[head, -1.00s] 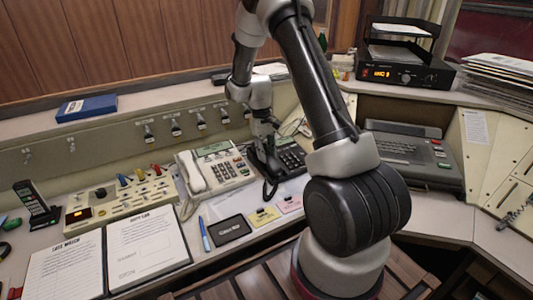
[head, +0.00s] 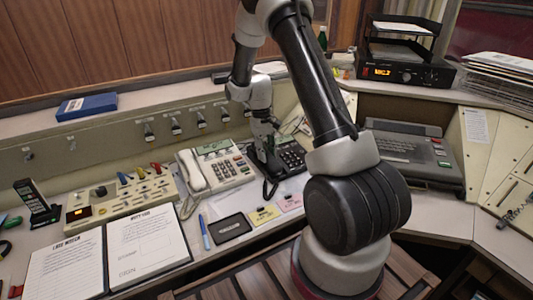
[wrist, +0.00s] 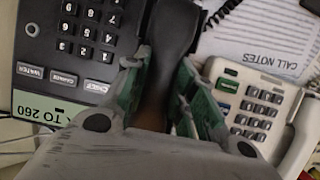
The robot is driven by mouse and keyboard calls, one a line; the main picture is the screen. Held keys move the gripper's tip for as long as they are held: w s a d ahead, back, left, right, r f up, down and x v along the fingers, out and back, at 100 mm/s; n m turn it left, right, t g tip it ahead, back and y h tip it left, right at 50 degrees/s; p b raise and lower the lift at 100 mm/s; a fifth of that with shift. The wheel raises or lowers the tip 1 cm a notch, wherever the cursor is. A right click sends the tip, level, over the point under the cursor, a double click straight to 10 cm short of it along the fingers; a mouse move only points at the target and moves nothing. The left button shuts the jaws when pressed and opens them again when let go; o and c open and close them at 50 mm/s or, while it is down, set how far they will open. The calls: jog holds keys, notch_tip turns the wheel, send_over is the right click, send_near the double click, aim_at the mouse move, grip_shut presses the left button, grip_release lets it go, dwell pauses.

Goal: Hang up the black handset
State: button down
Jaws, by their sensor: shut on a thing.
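The black handset (wrist: 168,45) is between the green-padded fingers of my gripper (wrist: 160,92) in the wrist view. The gripper is shut on it. The black desk phone (head: 291,154) stands on the console, with its keypad (wrist: 92,28) beside the handset in the wrist view. In the head view my gripper (head: 264,140) points down over the phone's left side, where the handset lies along the body. The handset and fingers hide the cradle, so I cannot tell whether the handset touches it. A dark coiled cord (head: 270,188) hangs at the front.
A cream phone (head: 215,166) with its own handset stands close on the left. Call notes paper (wrist: 268,35), a black pad (head: 230,227) and coloured sticky notes (head: 264,215) lie in front. A dark typewriter-like machine (head: 412,152) is at right.

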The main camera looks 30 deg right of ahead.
jog(key=shift+f, duration=0.25)
jog(key=c, duration=1.1)
grip_release()
jog(key=shift+o, duration=0.5)
jog(key=o, duration=0.4)
jog(key=shift+s+r, duration=0.15)
jog(key=shift+r, duration=1)
jog(key=shift+s+r, duration=0.2)
jog(key=shift+r, duration=0.95)
jog(key=shift+s+r, duration=0.15)
jog(key=shift+r, duration=1)
